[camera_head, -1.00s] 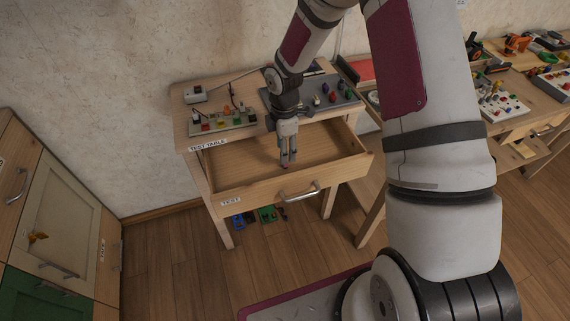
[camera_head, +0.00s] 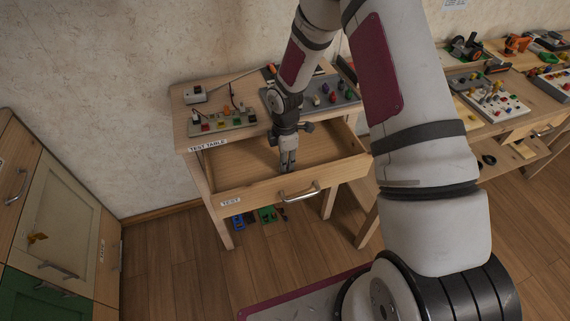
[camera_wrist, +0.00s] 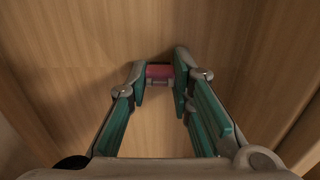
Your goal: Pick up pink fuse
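The pink fuse (camera_wrist: 159,71) shows in the wrist view between my fingertips, with a pink top and a greyish lower part. My gripper (camera_head: 287,170) points down into the open drawer of the test table. In the wrist view my gripper (camera_wrist: 160,80) has its two teal-padded fingers close against the fuse's two sides, with hardly any gap showing. In the head view the fuse cannot be made out behind the fingers. Whether it rests on the drawer floor is unclear.
The wooden drawer (camera_head: 337,143) is otherwise bare, and its walls stand around my gripper. A panel with coloured parts (camera_head: 222,124) and a grey board (camera_head: 342,99) lie on the table top above. Workbenches with parts stand at the right, a cabinet (camera_head: 58,215) at the left.

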